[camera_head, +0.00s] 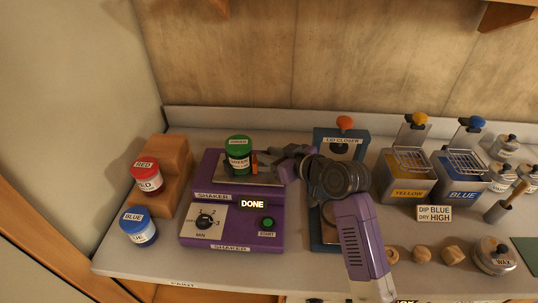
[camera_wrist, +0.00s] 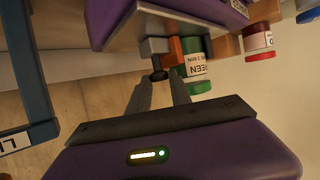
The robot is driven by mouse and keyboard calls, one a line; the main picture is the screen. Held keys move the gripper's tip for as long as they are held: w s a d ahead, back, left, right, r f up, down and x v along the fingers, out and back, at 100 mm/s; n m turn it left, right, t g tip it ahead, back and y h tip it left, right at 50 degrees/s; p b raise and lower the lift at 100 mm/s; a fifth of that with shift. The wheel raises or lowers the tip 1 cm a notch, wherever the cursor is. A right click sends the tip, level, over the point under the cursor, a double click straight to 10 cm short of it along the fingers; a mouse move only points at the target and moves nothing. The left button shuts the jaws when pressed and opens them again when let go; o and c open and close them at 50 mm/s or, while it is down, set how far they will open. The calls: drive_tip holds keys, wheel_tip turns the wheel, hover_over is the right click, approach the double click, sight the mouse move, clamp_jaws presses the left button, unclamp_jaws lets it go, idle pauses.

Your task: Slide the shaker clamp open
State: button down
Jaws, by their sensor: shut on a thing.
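The purple shaker (camera_head: 218,185) stands on the bench with a sign reading DONE. A green paint can (camera_head: 238,160) sits upright on its grey plate; it also shows in the wrist view (camera_wrist: 195,66). The shaker clamp (camera_head: 254,163) is an orange pad beside the can's right side; in the wrist view its orange pad (camera_wrist: 175,50) and grey block (camera_wrist: 153,47) sit close against the can. My gripper (camera_wrist: 167,80) is shut at the clamp's small dark knob (camera_wrist: 158,76). In the head view my gripper (camera_head: 275,158) reaches in from the right, and my arm hides the knob.
A blue lid closer (camera_head: 326,143) with an orange knob stands right of the shaker, partly behind my arm. Red (camera_head: 148,178) and blue (camera_head: 137,228) cans are at left, near a wooden stepped rack (camera_head: 176,160). Yellow (camera_head: 405,190) and blue (camera_head: 462,188) dip tanks stand at right.

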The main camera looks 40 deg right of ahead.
drive_tip(key=s+d, duration=0.2)
drive_tip(key=shift+s+d, duration=0.35)
drive_tip(key=shift+s, duration=0.05)
drive_tip(key=c, duration=1.2)
unclamp_jaws()
drive_tip(key=shift+c, duration=0.2)
drive_tip(key=b+v, duration=0.1)
drive_tip(key=v, duration=0.6)
drive_tip(key=shift+s+r+b, duration=0.2)
drive_tip(key=shift+s+b, duration=0.1)
drive_tip(key=shift+s, duration=0.05)
